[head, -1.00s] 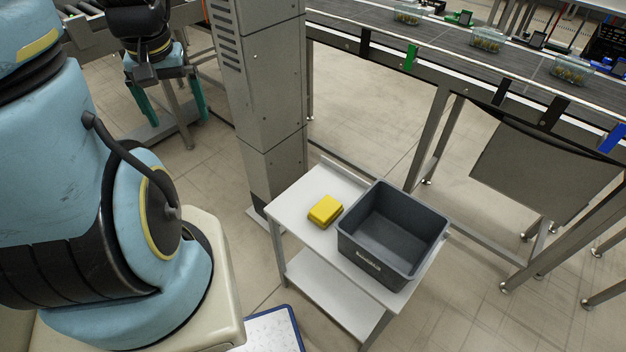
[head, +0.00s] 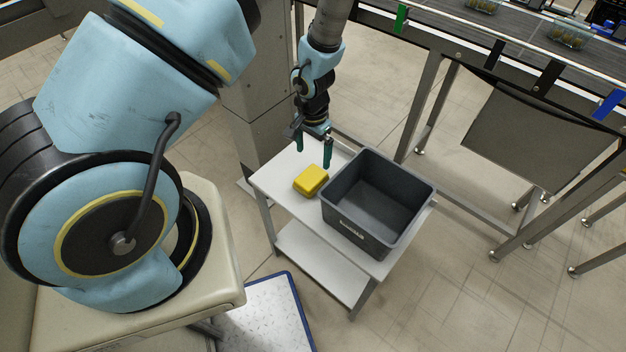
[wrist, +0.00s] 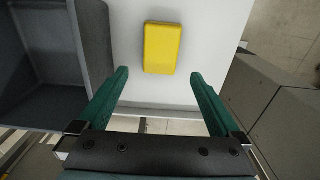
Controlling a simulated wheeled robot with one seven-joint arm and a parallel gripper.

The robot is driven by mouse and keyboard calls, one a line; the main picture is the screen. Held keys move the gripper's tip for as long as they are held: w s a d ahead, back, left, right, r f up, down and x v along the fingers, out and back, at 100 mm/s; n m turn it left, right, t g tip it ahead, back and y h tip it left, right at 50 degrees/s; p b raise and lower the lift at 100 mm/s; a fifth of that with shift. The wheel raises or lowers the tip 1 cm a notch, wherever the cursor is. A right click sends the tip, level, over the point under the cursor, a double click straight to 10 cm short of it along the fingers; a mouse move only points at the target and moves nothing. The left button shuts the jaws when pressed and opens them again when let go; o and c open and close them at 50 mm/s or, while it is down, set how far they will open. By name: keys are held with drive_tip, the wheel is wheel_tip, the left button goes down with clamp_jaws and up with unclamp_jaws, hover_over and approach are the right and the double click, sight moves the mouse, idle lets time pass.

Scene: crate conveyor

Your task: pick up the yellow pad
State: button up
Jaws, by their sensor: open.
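The yellow pad (head: 311,180) lies flat on the white top of a small table (head: 283,177), left of a grey crate. My gripper (head: 313,158) is open and empty above the table, near its back edge, with its green fingers pointing down. In the wrist view the yellow pad (wrist: 162,48) is ahead of the gap between the two fingertips (wrist: 159,78). The fingers are apart from the pad, and nothing hides it there.
The grey crate (head: 345,215) stands on the table, right beside the pad, and looks empty. A metal column (head: 262,100) rises behind the table. A conveyor (head: 480,35) with clear tubs runs along the back. A lower shelf (head: 320,262) is bare.

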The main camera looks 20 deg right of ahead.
drive_tip(key=b, duration=0.2)
hover_over(311, 176)
drive_tip(key=f, duration=0.5)
drive_tip(key=shift+d, duration=0.3)
drive_tip(key=f, duration=0.4)
drive_tip(key=shift+s+a+f+b, duration=0.1)
drive_tip(key=shift+a+f+b, duration=0.1)
drive_tip(key=shift+a+b, duration=0.1)
drive_tip(key=shift+f, duration=0.6)
drive_tip(key=c, duration=1.1)
drive_tip(key=shift+c, duration=0.2)
wheel_tip(311, 176, up, 10)
drive_tip(key=shift+r+p, duration=0.1)
drive_tip(key=shift+p, duration=1.15)
